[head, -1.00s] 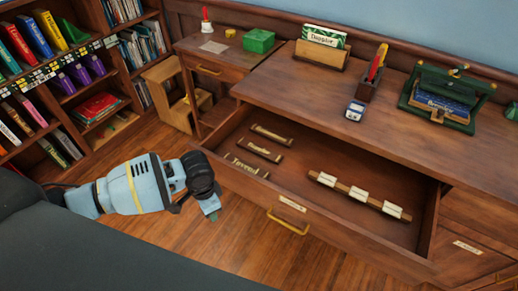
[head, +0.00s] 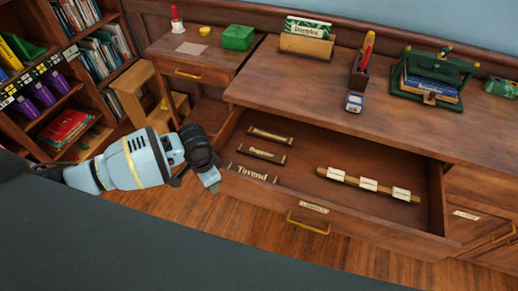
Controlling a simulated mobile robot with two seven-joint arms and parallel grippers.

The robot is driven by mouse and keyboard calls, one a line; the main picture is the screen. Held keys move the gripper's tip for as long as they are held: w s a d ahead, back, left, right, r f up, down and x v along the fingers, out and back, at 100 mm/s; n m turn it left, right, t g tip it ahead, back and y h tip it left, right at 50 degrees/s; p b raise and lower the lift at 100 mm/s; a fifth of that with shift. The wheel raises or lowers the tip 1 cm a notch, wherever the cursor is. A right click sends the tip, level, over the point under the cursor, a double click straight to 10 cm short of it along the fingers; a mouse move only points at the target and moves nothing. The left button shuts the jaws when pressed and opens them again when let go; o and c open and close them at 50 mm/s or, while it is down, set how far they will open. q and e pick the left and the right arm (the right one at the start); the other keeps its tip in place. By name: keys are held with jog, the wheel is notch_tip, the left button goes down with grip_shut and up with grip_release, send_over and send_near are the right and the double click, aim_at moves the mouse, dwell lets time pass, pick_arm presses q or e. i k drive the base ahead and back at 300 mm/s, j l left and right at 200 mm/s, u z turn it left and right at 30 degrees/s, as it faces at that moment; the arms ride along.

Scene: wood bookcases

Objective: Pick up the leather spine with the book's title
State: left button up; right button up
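Three dark leather spines with pale title labels lie in the left part of the open drawer (head: 310,178). The front spine (head: 252,173) reads "Tovend". The lettering on the middle spine (head: 262,154) and the back spine (head: 270,135) is too small to read surely. A blue book (head: 432,86) sits in a green press on the desk; its title is not legible. My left gripper (head: 211,184) is just outside the drawer's left front corner, apart from the spines. Its fingers point down and show no held object; their opening is unclear. My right gripper is not in view.
A wooden strip with white tags (head: 368,184) lies at the drawer's right. A bookcase (head: 60,80) and step stool (head: 150,100) stand left.

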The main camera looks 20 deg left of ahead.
aim_at(278, 160)
jog(key=i+j+z, duration=0.1)
jog(key=j+z, duration=0.4)
jog(key=j, duration=0.25)
jog(key=i+j+z, duration=0.1)
jog(key=j+z, duration=1.2)
